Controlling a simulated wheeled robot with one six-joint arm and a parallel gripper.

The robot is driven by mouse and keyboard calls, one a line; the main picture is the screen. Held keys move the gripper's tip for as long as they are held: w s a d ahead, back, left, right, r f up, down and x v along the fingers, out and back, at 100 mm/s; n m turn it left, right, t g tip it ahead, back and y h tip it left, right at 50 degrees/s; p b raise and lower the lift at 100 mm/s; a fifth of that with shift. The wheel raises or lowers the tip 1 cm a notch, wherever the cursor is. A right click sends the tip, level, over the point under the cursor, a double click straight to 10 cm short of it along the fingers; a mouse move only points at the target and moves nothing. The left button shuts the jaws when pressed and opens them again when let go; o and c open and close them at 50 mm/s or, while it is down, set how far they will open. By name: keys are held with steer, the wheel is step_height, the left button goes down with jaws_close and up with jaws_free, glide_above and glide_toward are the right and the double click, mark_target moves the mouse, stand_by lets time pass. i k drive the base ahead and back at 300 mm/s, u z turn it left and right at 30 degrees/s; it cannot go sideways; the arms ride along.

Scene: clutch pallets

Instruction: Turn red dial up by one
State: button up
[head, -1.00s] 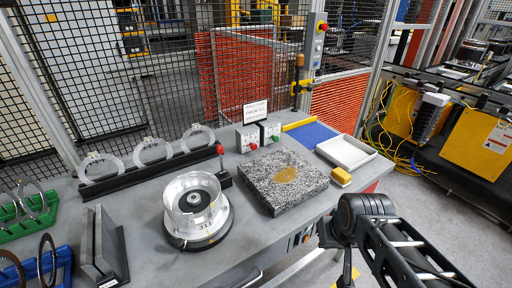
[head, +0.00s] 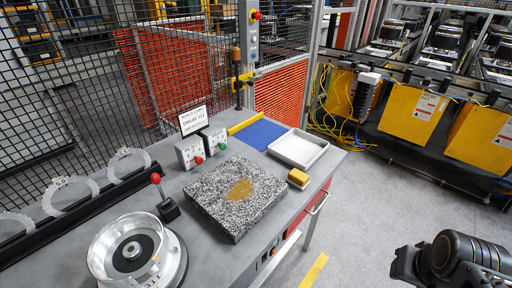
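The red dial (head: 199,160) is on the front of a small light-grey box (head: 187,146) on the grey workbench, behind the granite block. A twin box with a green dial (head: 222,145) stands just to its right. The dial's setting is too small to read. Part of my arm shows at the lower right, over the floor and well apart from the dials. My gripper's fingers are not in view.
A speckled granite block (head: 215,205) lies in front of the boxes. A red-knobbed lever (head: 157,180) and a round metal housing (head: 100,255) stand to the left. A sign (head: 193,121), white tray (head: 322,150) and yellow sponge (head: 298,179) are nearby. Floor is clear at right.

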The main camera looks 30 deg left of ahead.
mark_target(199, 161)
steer(key=z, duration=0.45)
steer(key=i, duration=1)
steer(key=u, duration=3.35)
steer(key=i, duration=0.5)
